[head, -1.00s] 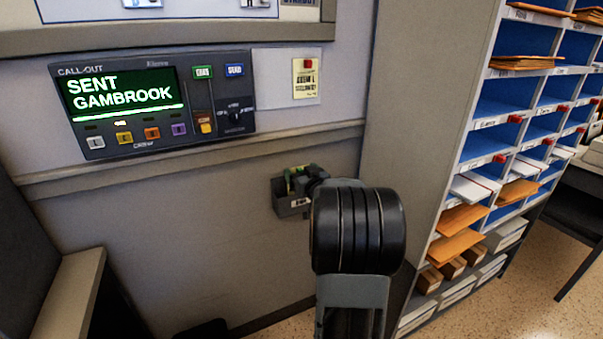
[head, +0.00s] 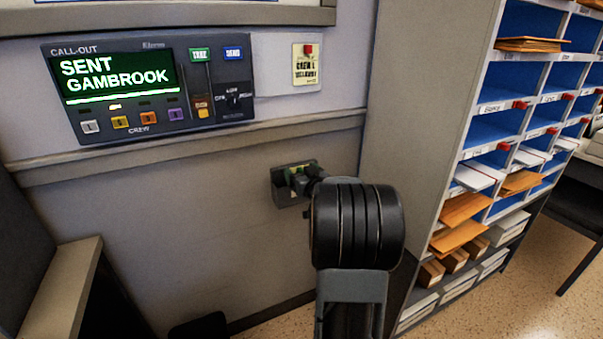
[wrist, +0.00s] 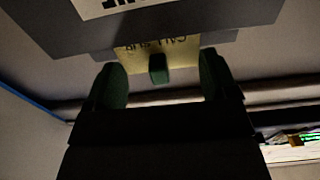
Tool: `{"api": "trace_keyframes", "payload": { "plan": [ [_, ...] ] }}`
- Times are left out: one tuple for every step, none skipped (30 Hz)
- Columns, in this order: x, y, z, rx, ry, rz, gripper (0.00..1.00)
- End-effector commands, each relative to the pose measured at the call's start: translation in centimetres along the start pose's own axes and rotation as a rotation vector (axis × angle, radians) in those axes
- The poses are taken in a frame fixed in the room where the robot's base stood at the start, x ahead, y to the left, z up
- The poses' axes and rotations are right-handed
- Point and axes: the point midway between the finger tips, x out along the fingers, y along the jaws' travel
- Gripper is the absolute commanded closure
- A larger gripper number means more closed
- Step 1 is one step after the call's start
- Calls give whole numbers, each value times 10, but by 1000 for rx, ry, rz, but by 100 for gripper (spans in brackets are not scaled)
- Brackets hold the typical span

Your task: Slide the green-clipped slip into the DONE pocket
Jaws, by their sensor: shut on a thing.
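The yellow slip (wrist: 138,55), with writing on it, shows in the wrist view with a green clip (wrist: 158,68) at its near edge. My gripper (wrist: 162,82) has its two dark fingers either side of the clip and is shut on the clipped slip. The slip's far edge meets a grey pocket (wrist: 210,40) and is hidden there; I cannot tell how deep it is. The pocket's white label (wrist: 105,6) is cut off and unreadable. In the head view the grey pocket (head: 283,196) is on the wall below the ledge, and my wrist partly covers it.
A call-out panel (head: 150,90) reads "SENT GAMBROOK". A wall ledge (head: 190,147) runs above the pocket. A pigeonhole rack (head: 470,120) with envelopes stands close on the right. Bare wall lies left of the pocket.

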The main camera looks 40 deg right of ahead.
Motion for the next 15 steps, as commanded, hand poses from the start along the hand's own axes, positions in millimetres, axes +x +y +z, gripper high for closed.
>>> {"api": "trace_keyframes", "payload": {
  "plan": [
    [0, 0, 0, 0, 0, 0, 50],
    [0, 0, 0, 0, 0, 0, 50],
    [0, 0, 0, 0, 0, 0, 50],
    [0, 0, 0, 0, 0, 0, 50],
    [0, 0, 0, 0, 0, 0, 50],
    [0, 0, 0, 0, 0, 0, 50],
    [0, 0, 0, 0, 0, 0, 50],
    [0, 0, 0, 0, 0, 0, 50],
    [0, 0, 0, 0, 0, 0, 50],
    [0, 0, 0, 0, 0, 0, 50],
    [0, 0, 0, 0, 0, 0, 18],
    [0, 0, 0, 0, 0, 0, 14],
    [0, 0, 0, 0, 0, 0, 11],
    [0, 0, 0, 0, 0, 0, 8],
    [0, 0, 0, 0, 0, 0, 4]
  ]
}}
